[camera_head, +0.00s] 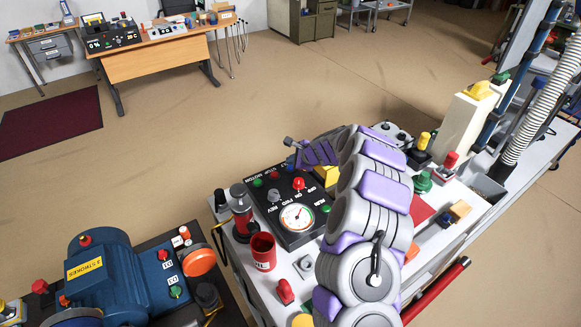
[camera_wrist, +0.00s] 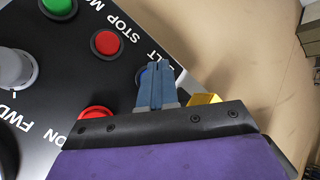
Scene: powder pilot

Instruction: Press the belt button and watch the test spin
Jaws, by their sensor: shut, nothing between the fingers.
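The black control panel (camera_head: 262,212) stands on the bench in front of me, with a round gauge (camera_head: 296,217), a grey selector and coloured buttons. In the wrist view, a blue button (camera_wrist: 142,75) beside lettering ending in "LT" shows partly behind my fingertips. My gripper (camera_wrist: 153,66) is shut and empty, its blue-grey fingers pointing at that button. I cannot tell whether they touch it. In the head view my gripper (camera_head: 294,155) is at the panel's far edge. A red button (camera_wrist: 105,42) and a green button (camera_wrist: 58,6) lie to the left.
A red can (camera_head: 262,252) and a dark red-banded bottle (camera_head: 241,212) stand left of the panel. A blue motor (camera_head: 110,275) sits on the bench at lower left. A cream post (camera_head: 463,125) stands at the right. Open floor lies beyond, with a wooden desk (camera_head: 160,62) at the back.

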